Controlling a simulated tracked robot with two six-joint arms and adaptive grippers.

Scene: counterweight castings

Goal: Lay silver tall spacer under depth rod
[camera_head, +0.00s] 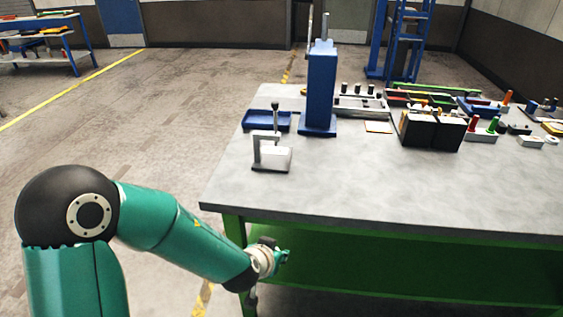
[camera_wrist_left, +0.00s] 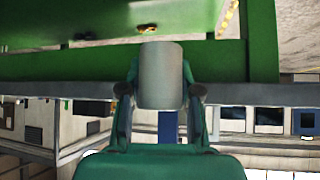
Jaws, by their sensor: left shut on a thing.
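My left gripper (camera_head: 280,258) is low in front of the table's near edge, below the tabletop, in the head view. In the left wrist view, my left gripper (camera_wrist_left: 160,92) is shut on a plain silver cylinder (camera_wrist_left: 160,75), which looks like the silver tall spacer. The cylinder is hidden or too small to make out in the head view. A small grey fixture (camera_head: 258,152) with a white block and an upright dark-knobbed rod (camera_head: 275,118) stands on the table's left part; this may be the depth rod. My right gripper is not in view.
The grey tabletop (camera_head: 350,195) is clear along its front. Behind the fixture are a blue tray (camera_head: 258,121) and a tall blue column (camera_head: 321,90). The green table frame (camera_wrist_left: 60,62) is close in the wrist view.

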